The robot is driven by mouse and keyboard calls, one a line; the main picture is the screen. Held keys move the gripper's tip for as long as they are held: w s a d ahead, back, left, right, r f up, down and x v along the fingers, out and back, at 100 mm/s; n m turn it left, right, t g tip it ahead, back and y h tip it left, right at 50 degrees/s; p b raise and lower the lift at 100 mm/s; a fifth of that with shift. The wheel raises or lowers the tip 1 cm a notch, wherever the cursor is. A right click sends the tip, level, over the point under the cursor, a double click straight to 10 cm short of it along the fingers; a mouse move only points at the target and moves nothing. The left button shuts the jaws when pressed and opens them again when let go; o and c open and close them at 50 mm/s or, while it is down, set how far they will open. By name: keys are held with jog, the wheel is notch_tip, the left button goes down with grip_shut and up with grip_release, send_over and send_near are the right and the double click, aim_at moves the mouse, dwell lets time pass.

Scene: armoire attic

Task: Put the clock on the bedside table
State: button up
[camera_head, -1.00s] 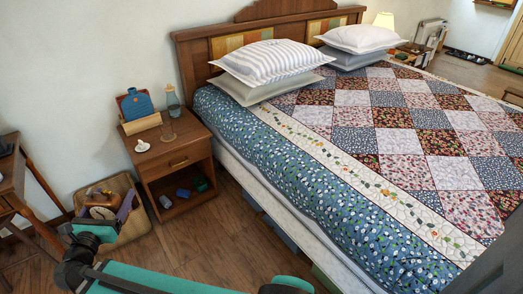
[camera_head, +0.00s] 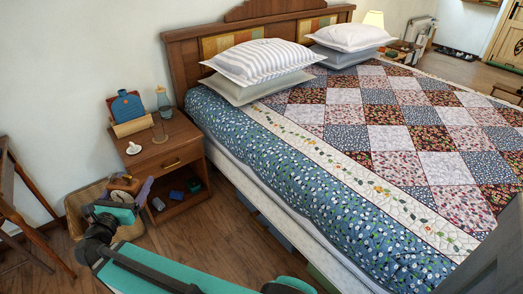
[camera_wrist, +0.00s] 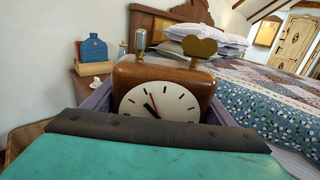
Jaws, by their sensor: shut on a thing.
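The clock is a brown wooden box with a white round face (camera_wrist: 163,103) and a gold heart-shaped piece on top. It sits between the jaws of my gripper (camera_head: 124,190), which are shut on it. In the head view the clock (camera_head: 122,183) shows brown, in front of the bedside table and partly hidden by my gripper. The wooden bedside table (camera_head: 172,152) stands left of the bed, with a drawer and an open lower shelf. In the wrist view the clock hides much of the table (camera_wrist: 88,84).
On the tabletop are a blue item in a wooden holder (camera_head: 126,107), a glass bottle (camera_head: 163,103) and a small white object (camera_head: 133,148). The front right of the tabletop looks free. A basket (camera_head: 76,208) is on the floor at left. The bed (camera_head: 300,160) is at right.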

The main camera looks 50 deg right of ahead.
jog(key=s+d+f+m+g+h+b, duration=0.15)
jog(key=s+d, duration=0.25)
jog(key=d, duration=0.7)
jog(key=s+d+m+g, duration=0.2)
jog(key=s+d+g, duration=0.15)
jog(key=d, duration=0.75)
jog(key=s+d+m+g+h, duration=0.15)
jog(key=s+d, duration=0.35)
jog(key=d, duration=0.7)
jog(key=s+d+f+m+g, duration=0.1)
jog(key=s+d+m+g, duration=0.1)
jog(key=s+d, duration=0.8)
jog(key=s+d+f+m+g+y+b, duration=0.1)
jog(key=s+d+g, duration=0.4)
jog(key=s+d, duration=0.6)
jog(key=s+m, duration=0.1)
jog(key=s, duration=0.5)
jog(key=shift+s+d, duration=0.15)
jog(key=shift+s, duration=0.1)
jog(key=shift+d+f+b, duration=0.3)
jog(key=shift+d+b, duration=0.1)
jog(key=shift+b, duration=1.45)
jog(key=shift+w+d+b, duration=0.1)
jog(key=shift+d+b, duration=0.25)
jog(key=shift+b, duration=0.6)
jog(key=d+b, duration=0.1)
jog(key=b, duration=0.2)
